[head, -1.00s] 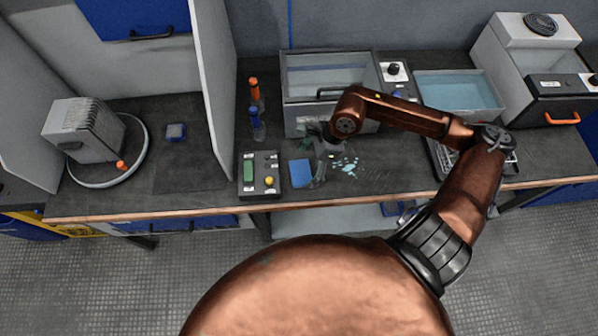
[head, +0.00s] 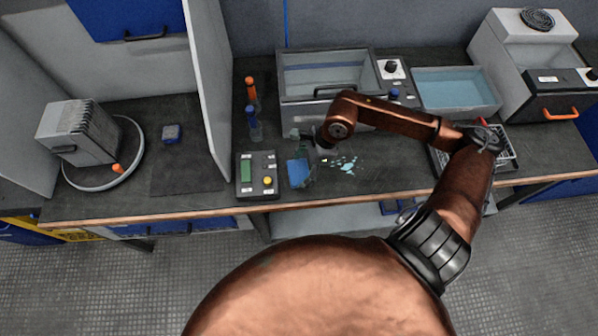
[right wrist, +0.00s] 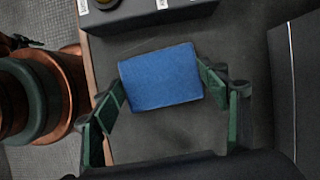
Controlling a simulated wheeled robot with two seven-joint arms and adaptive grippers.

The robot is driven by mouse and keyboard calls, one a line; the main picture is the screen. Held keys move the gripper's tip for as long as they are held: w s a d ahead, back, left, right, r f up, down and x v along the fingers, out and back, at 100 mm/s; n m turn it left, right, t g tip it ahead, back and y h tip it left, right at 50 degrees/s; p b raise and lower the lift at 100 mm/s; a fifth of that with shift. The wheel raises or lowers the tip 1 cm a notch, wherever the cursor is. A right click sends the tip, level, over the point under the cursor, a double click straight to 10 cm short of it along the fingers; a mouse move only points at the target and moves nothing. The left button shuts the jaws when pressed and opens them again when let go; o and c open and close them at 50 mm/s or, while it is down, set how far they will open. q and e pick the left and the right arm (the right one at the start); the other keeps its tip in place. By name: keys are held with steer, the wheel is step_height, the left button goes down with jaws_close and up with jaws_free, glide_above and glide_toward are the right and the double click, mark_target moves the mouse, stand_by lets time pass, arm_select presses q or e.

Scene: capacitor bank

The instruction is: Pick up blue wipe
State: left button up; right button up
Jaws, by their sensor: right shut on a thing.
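The blue wipe (head: 298,174) is a small flat blue square beside the control box on the bench. In the right wrist view the wipe (right wrist: 162,78) fills the space between my green-padded fingertips, touching them on its left and right edges. My right gripper (head: 301,160) is shut on the wipe and partly covers it in the head view. I cannot tell whether the wipe is clear of the bench. My left gripper is not in view.
A control box (head: 256,190) with a green panel and yellow knob stands just left. Pale blue fragments or spill (head: 343,165) lie to the right. A blue bottle (head: 254,128) and a glass-lidded box (head: 325,82) stand behind. The bench front edge (head: 330,203) is near.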

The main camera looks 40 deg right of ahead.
steer(key=shift+r, duration=0.15)
steer(key=shift+r, duration=0.25)
step_height(320, 180, up, 2)
steer(key=shift+r+p, duration=0.1)
steer(key=shift+p, duration=0.3)
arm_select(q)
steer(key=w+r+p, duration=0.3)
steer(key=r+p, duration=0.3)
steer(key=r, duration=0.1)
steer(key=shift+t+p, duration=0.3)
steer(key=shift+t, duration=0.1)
arm_select(e)
steer(key=s+d+r, duration=0.3)
steer(key=s+r, duration=0.7)
steer(key=s, duration=0.3)
steer(key=shift+s+d, duration=0.25)
steer(key=shift+d, duration=0.15)
